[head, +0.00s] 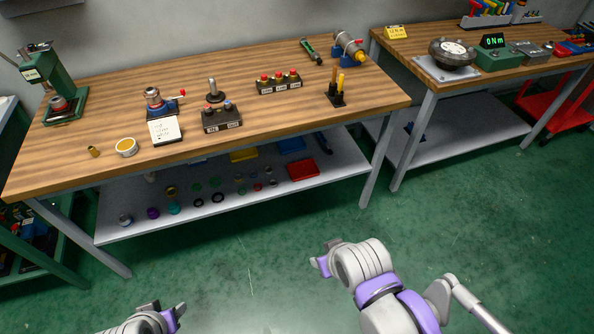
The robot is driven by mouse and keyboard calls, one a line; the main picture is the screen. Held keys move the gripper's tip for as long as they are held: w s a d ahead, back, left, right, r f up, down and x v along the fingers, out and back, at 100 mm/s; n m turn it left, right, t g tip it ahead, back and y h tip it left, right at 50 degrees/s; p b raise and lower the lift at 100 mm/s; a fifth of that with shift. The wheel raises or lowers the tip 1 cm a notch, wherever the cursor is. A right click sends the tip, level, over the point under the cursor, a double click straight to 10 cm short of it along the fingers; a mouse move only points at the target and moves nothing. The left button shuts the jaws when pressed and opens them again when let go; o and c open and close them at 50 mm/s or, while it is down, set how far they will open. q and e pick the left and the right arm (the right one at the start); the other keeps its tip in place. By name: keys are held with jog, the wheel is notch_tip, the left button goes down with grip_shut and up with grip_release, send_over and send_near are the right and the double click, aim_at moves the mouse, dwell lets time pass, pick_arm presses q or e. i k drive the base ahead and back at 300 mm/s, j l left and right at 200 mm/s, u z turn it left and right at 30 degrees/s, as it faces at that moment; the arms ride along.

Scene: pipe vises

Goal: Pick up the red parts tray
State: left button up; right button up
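A red parts tray (303,170) lies on the grey lower shelf (335,180) of the near workbench, toward the shelf's right end. It looks flat and low. My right gripper (324,258) is in front of the bench, below the tray in the picture and well apart from it. My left gripper (166,310) is at the bottom edge, left of centre, far from the tray. Both grippers are seen from behind and small, so whether their fingers are open is unclear. I see nothing held in either.
The wooden bench top (300,125) overhangs the shelf, and a bench leg (377,165) stands right of the tray. Blue bins (291,145) and a yellow bin (243,155) sit behind it; several small rings and fittings lie left. The green floor (245,265) in front is clear.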

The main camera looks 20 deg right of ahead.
aim_at(306, 169)
jog(key=z, duration=1.35)
jog(key=i+j+z, duration=0.1)
jog(key=i, duration=0.35)
jog(key=i+j+z, duration=0.15)
jog(key=i+j, duration=0.15)
jog(key=i, duration=0.2)
jog(key=i+j+z, duration=0.1)
jog(key=i+j, duration=0.15)
jog(key=i, duration=0.2)
